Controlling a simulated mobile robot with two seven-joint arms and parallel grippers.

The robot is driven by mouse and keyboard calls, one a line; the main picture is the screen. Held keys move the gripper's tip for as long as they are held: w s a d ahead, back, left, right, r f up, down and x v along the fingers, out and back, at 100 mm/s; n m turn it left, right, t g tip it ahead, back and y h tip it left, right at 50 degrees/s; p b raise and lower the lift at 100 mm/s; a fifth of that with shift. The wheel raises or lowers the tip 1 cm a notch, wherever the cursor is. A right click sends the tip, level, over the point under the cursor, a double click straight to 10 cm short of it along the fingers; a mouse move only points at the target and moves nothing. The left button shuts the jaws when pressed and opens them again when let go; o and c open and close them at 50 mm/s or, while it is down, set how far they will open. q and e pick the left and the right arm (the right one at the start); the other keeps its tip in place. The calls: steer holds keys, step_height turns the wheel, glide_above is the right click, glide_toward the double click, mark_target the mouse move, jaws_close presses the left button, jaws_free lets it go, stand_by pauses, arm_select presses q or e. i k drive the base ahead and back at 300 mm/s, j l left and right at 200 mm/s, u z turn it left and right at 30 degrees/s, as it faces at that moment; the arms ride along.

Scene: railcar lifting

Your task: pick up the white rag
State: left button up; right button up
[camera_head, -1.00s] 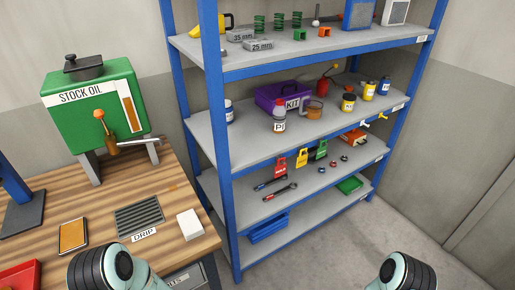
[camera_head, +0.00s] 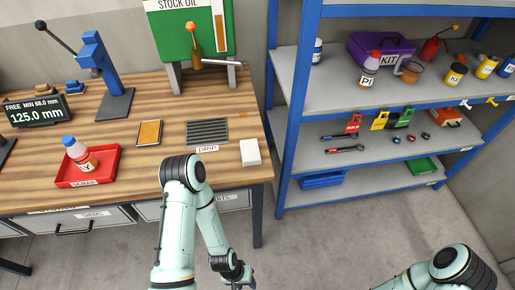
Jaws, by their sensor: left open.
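The white rag (camera_head: 250,152) looks like a small folded white block. It lies on the wooden workbench (camera_head: 236,104) near its right front corner, right of the drip grate (camera_head: 207,131). My left gripper (camera_head: 245,281) is at the bottom of the view, in front of the bench and well apart from the rag. It is open, and nothing shows in it. My right arm shows at the bottom right, but its gripper is outside the picture.
A red tray (camera_head: 103,174) with a bottle (camera_head: 79,153) stands on the bench at left. The green stock oil tank (camera_head: 190,28) stands behind the grate. A blue-framed shelf (camera_head: 297,95) rises right of the bench. The floor in front is clear.

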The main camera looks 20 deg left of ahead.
mark_target(249, 150)
steer(key=i+l+u, duration=0.1)
steer(key=l, duration=0.2)
steer(key=i+l, duration=0.15)
steer(key=l, duration=0.2)
steer(key=i+l+u, duration=0.15)
steer(key=l, duration=0.15)
steer(key=u, duration=1.7)
